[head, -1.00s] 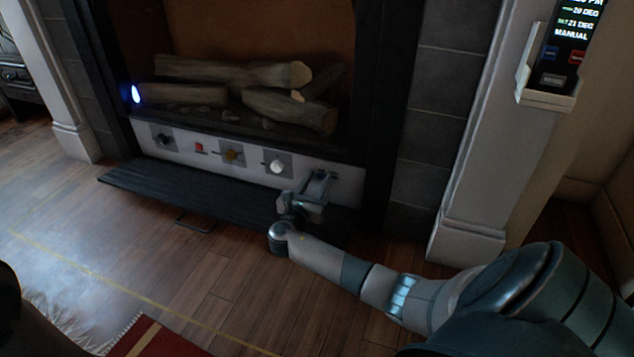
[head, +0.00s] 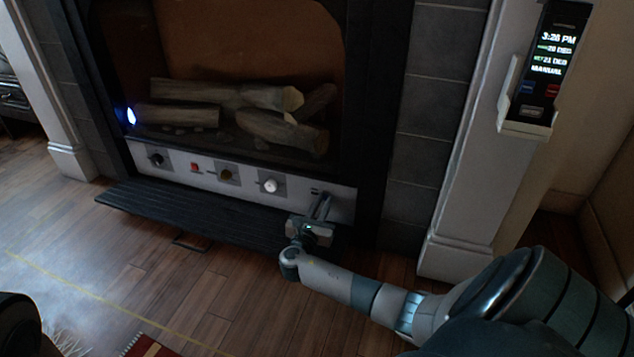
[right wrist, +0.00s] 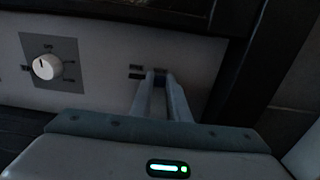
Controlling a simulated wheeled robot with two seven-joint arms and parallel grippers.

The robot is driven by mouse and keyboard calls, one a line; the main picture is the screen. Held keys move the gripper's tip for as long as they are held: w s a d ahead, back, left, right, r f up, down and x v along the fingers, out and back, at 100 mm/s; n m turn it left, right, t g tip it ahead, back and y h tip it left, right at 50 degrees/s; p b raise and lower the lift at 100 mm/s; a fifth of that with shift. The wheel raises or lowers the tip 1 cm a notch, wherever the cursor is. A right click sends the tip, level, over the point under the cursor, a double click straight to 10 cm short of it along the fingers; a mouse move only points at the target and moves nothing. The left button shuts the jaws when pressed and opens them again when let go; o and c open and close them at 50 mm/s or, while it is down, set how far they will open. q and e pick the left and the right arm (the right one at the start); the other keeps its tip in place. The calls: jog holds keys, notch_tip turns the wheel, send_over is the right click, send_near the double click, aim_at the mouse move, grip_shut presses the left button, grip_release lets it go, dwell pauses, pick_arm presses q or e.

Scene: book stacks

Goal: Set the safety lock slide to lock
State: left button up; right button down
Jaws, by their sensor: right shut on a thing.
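The safety lock slide is a small dark bluish piece (right wrist: 160,79) at the right end of the white control panel under the fireplace. Small labels sit to its left in the right wrist view, too blurred to read. My right gripper (right wrist: 160,88) is shut on the slide, its two fingers close together with their tips at the panel. In the head view, my right gripper (head: 325,199) reaches up to the panel's right end and hides the slide. Which setting the slide stands at cannot be told. My left gripper is out of view.
The panel also carries a white knob (head: 270,186), a brass-coloured knob (head: 227,175), a red switch (head: 194,167) and a black knob (head: 156,159). A black hearth ledge (head: 185,208) juts out below. A remote (head: 547,67) hangs on the right pillar.

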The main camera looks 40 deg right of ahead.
jog(key=shift+s, duration=0.15)
jog(key=c, duration=1.7)
grip_release()
jog(key=shift+s+d, duration=0.1)
jog(key=shift+s, duration=0.05)
